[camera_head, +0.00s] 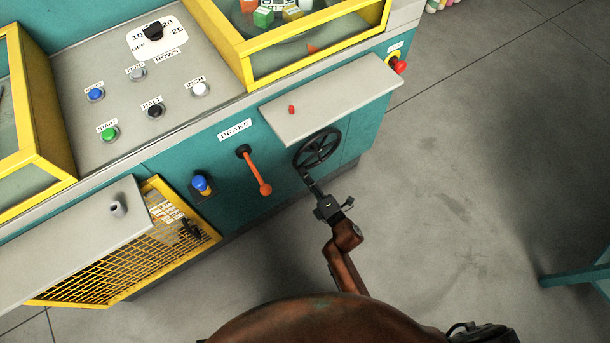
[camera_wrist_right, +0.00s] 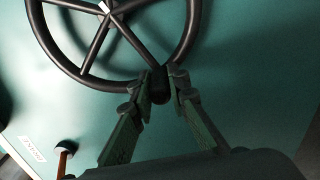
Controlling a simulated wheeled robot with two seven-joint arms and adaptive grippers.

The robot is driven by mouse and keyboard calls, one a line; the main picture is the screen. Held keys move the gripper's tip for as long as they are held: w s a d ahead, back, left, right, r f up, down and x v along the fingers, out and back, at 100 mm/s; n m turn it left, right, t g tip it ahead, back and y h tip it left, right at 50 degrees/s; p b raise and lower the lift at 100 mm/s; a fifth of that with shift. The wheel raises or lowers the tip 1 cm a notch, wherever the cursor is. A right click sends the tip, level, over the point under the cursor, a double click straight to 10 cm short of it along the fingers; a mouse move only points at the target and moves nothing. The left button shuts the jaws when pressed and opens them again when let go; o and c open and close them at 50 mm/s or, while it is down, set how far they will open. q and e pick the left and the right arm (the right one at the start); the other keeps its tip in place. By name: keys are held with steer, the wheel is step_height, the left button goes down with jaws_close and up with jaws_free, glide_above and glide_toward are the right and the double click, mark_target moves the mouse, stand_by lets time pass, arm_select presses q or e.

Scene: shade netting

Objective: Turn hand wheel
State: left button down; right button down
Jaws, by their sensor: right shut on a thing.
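The hand wheel (camera_head: 317,149) is a black spoked ring on the teal front of the machine, below the right-hand grey shelf. It fills the top of the right wrist view (camera_wrist_right: 108,80). My right gripper (camera_head: 308,178) reaches up to the lower left part of the wheel. In the right wrist view its two fingers (camera_wrist_right: 160,88) are shut on a dark knob-like part at the wheel's lower rim. The fingers hide part of that grip. My left gripper does not show.
An orange brake lever (camera_head: 256,175) sits just left of the wheel, with a blue knob (camera_head: 201,184) further left. The grey shelf (camera_head: 340,97) juts out above the wheel. A yellow mesh guard (camera_head: 100,270) stands at lower left.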

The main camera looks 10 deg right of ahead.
steer(key=c, duration=2.1)
jaws_free()
steer(key=shift+d+f, duration=0.15)
steer(key=shift+d, duration=0.1)
steer(key=shift+o, duration=1.3)
steer(key=shift+a, duration=0.15)
steer(key=v, duration=1.2)
